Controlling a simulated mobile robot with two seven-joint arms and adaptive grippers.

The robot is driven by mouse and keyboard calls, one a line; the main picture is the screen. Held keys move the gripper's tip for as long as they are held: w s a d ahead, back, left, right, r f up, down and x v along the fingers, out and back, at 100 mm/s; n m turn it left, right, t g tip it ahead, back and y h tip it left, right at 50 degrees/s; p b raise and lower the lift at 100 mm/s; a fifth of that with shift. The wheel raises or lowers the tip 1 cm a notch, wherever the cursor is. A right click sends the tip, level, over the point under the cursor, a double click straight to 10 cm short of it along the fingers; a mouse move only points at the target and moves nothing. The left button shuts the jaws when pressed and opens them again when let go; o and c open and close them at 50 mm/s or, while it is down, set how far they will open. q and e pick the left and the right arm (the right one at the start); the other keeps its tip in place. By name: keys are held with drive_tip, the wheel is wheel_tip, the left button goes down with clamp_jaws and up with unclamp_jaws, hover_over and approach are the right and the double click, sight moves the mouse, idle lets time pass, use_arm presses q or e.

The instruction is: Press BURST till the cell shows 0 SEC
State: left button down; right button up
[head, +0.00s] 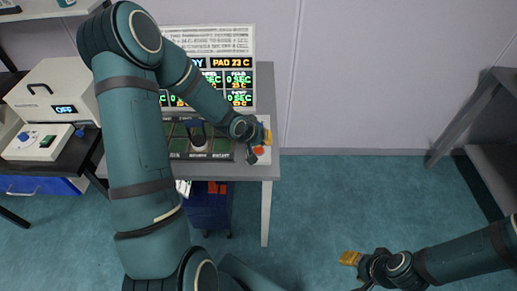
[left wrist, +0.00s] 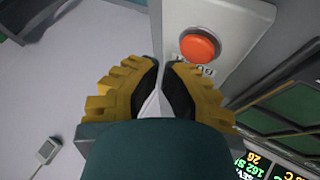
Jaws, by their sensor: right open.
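The red BURST button (left wrist: 199,48) sits on a pale panel in the left wrist view, its label partly covered by my finger. It also shows in the head view (head: 259,151) at the bench's right end. My left gripper (left wrist: 164,66) has its yellow-padded fingertips together, empty, just short of the button; I see no contact. In the head view it (head: 266,138) is beside the button. The display (head: 239,85) shows several cells with 0 SEC; my left arm hides others. A display part in the left wrist view (left wrist: 245,165) reads about 162 S. My right gripper (head: 350,258) is open, empty, over the floor.
A row of dark green pads (head: 221,146) lies left of the button. A white instrument (head: 62,93) reading OFF stands at the left. A blue cart (head: 208,213) is below the bench. The floor on the right is clear up to a dark rack (head: 495,150).

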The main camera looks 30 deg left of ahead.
sight(263, 148)
use_arm(q)
drive_tip(key=shift+f, duration=0.15)
drive_tip(key=shift+f+b, duration=0.3)
drive_tip(key=shift+s+f+b, duration=0.1)
drive_tip(key=shift+f+b, duration=0.4)
drive_tip(key=shift+f, duration=0.2)
idle(1.3)
drive_tip(key=shift+r, duration=0.15)
drive_tip(key=shift+r+p, duration=0.9)
drive_tip(key=shift+r, duration=0.1)
wheel_tip(263, 148, up, 5)
drive_tip(key=p, duration=0.4)
idle(0.5)
